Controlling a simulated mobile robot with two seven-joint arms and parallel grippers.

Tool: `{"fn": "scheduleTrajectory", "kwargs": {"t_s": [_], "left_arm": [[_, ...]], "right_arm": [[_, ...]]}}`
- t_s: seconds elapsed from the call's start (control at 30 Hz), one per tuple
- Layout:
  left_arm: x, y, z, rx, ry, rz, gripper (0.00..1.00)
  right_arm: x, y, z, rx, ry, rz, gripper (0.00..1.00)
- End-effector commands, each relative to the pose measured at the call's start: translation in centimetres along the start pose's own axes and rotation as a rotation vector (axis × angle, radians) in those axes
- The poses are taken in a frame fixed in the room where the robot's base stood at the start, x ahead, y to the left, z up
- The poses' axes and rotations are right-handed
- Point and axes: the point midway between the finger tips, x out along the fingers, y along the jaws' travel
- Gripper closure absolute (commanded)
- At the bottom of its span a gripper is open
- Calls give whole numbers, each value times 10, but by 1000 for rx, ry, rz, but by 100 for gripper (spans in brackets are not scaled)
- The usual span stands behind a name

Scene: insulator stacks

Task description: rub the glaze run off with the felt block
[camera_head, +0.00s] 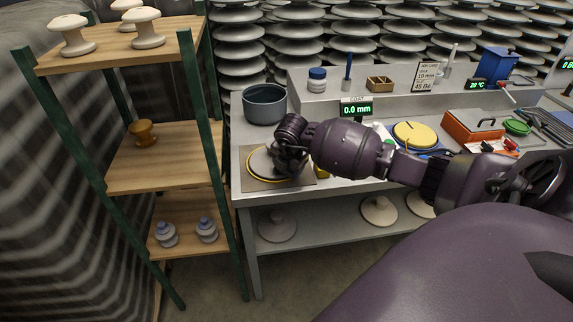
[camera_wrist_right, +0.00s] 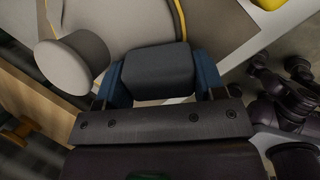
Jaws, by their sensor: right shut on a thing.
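My right gripper (camera_head: 283,160) is low over a grey insulator disc (camera_head: 259,163) with a yellow rim on the workbench. In the right wrist view the gripper (camera_wrist_right: 158,80) is shut on a dark grey felt block (camera_wrist_right: 156,72), held between its blue fingers. The block is over the pale insulator disc (camera_wrist_right: 130,22), close to its grey knob (camera_wrist_right: 75,62); whether it touches the disc cannot be told. No glaze run can be made out; the hand and block hide part of the disc. My left gripper is not seen.
The disc rests on a brown mat (camera_head: 244,183). A dark bowl (camera_head: 264,104) stands behind it, and a display (camera_head: 356,109) reads 0.0 mm. A yellow round pad (camera_head: 415,134) and an orange box (camera_head: 473,127) are to the right. A wooden shelf rack (camera_head: 165,160) stands left.

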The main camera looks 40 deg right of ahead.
Motion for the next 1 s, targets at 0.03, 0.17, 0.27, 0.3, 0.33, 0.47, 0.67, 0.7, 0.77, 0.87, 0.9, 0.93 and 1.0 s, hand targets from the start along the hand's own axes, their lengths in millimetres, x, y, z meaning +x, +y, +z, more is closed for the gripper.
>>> {"fn": "scheduleTrajectory", "kwargs": {"t_s": [0.03,0.17,0.27,0.3,0.33,0.47,0.67,0.7,0.77,0.87,0.9,0.93,1.0], "left_arm": [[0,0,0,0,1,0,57],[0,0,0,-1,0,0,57],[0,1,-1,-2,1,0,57],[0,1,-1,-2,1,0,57],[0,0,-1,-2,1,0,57],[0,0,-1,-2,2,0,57],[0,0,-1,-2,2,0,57],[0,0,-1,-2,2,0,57],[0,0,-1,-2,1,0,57],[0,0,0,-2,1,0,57],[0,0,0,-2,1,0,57],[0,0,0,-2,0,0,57],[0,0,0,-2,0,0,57]], "right_arm": [[1,-1,-1,0,0,-4,56],[1,3,-5,-1,2,-3,56],[1,9,-11,-1,3,-2,56],[0,11,-13,-1,3,-1,56],[0,13,-15,-1,3,-1,56],[-1,19,-21,-1,2,-2,56],[-1,23,-24,-1,2,-1,56],[-1,24,-25,-1,2,-1,56],[-1,26,-27,-1,2,0,56],[-1,31,-32,-1,2,0,56],[-1,33,-34,-1,2,0,56],[-1,35,-36,-1,2,0,56],[-1,38,-39,-1,2,1,56]]}}
